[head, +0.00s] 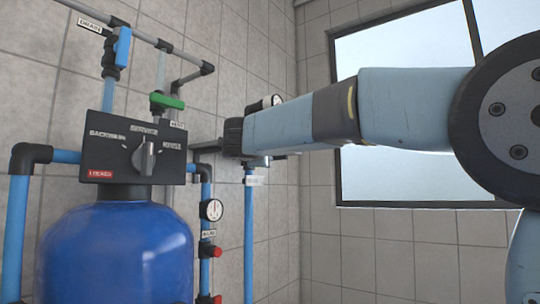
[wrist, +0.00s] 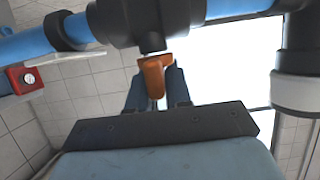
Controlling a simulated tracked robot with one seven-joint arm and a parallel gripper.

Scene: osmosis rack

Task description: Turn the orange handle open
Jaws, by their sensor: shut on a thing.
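The orange handle (wrist: 153,76) shows in the wrist view, just below a dark valve body on a blue pipe. My gripper (wrist: 158,88) has its two dark fingers on either side of the handle and is shut on it. The fingers partly cover the handle's lower end. In the head view my gripper (head: 222,143) reaches left to the pipework beside the control panel. The orange handle cannot be made out there.
A blue tank (head: 118,255) with a black control panel (head: 105,150) and grey knob stands at left. A green-handled valve (head: 166,101), a blue-handled valve (head: 123,47) and a gauge (head: 211,210) are near. Pipes crowd the wall; the window side is clearer.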

